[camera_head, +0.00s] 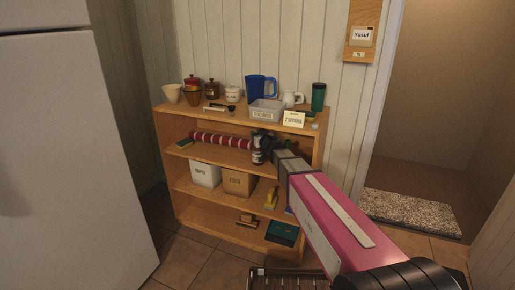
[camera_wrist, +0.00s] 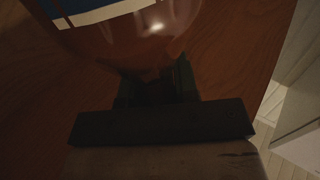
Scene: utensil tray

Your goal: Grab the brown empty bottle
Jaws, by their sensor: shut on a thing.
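The brown bottle (camera_head: 258,157) is upright at the second shelf level of the wooden shelf unit, small and dark in the head view, with a pale label. In the wrist view the bottle (camera_wrist: 130,42) fills the upper middle, brown and shiny, with a blue and white label at its top left. My gripper (camera_head: 268,146) reaches in from the right and is shut on the bottle; it also shows in the wrist view (camera_wrist: 156,84). The fingers' contact is dark and partly hidden. I cannot tell whether the bottle's base touches the shelf.
The shelf unit's top (camera_head: 203,108) holds a blue pitcher (camera_head: 257,86), a clear bin (camera_head: 265,110), a green tumbler (camera_head: 318,97) and several pots. A red-striped roll (camera_head: 220,141) lies left of the bottle. Two boxes stand below. A fridge (camera_head: 70,150) bounds the left.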

